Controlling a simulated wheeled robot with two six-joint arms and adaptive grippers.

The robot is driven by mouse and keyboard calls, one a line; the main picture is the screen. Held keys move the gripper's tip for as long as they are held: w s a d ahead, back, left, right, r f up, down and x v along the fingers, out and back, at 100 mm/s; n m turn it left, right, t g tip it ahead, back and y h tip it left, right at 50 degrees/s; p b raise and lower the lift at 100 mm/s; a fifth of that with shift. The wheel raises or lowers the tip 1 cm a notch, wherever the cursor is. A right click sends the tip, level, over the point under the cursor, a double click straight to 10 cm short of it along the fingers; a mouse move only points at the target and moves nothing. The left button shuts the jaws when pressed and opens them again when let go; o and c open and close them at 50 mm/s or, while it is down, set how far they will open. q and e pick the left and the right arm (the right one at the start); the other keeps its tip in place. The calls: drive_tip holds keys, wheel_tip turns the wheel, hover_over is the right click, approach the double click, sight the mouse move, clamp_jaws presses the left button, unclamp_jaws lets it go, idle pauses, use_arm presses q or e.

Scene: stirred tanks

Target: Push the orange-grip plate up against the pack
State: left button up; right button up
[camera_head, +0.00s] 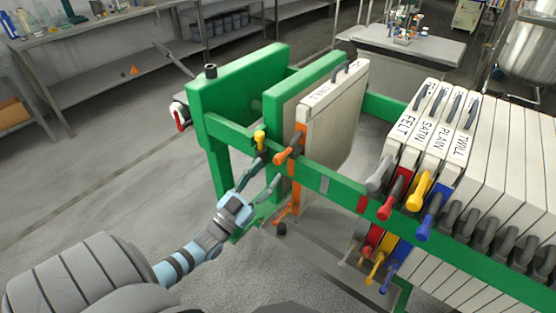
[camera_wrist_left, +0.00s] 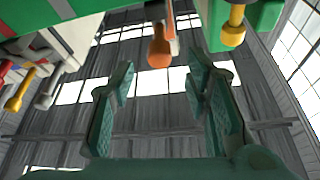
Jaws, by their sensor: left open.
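The orange-grip plate (camera_head: 333,112) is a pale upright plate on the green frame, next to the green pressing plate. Its orange grip (camera_head: 288,152) sticks out over the near rail, and also shows in the left wrist view (camera_wrist_left: 159,50). The pack (camera_head: 480,130) of pale plates stands to the right, with a clear gap between. Its nearest plate is marked FELT (camera_head: 408,118) and has a grey grip. My left gripper (camera_head: 266,173) is open and empty, just below the orange grip. In the left wrist view its teal fingers (camera_wrist_left: 165,100) are apart, with the orange grip beyond them.
A yellow grip (camera_head: 260,139) sits just left of the orange one and also shows in the wrist view (camera_wrist_left: 234,28). The green near rail (camera_head: 325,182) runs beside the gripper. Red, yellow and blue grips (camera_head: 388,205) line the pack's front.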

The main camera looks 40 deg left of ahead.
sight(276, 163)
use_arm(q)
drive_tip(key=x, duration=0.5)
drive_tip(key=shift+w+d, duration=0.1)
drive_tip(key=shift+w, duration=0.25)
clamp_jaws()
